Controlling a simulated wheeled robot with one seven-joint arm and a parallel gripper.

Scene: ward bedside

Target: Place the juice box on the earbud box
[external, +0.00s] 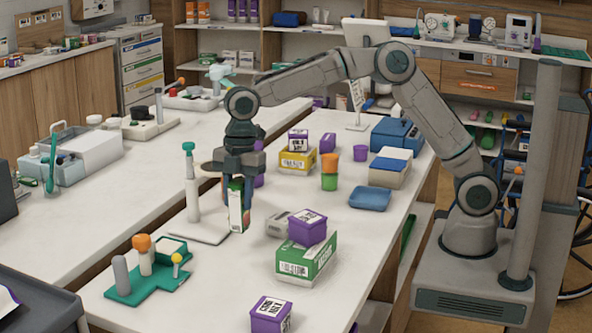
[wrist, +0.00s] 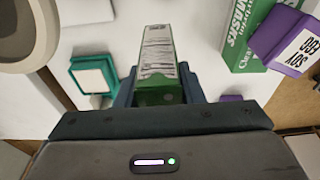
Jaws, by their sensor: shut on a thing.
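My gripper (external: 238,208) points down over the long white table and is shut on a slim white and green carton, which I take as the juice box (external: 236,207). The carton is upright, left of the green box. In the wrist view the juice box (wrist: 158,55) sits between the fingers, its printed white face and green side showing. I cannot tell for sure which thing is the earbud box; a small grey box (external: 276,223) lies just right of the gripper, partly beside the green box.
A green box (external: 312,262) bears a purple box (external: 307,228). Another purple box (external: 270,314) stands at the front edge. A white stand (external: 193,200) is close left of my gripper. A green rack (external: 150,280) stands front left. A blue tray (external: 369,197) lies to the right.

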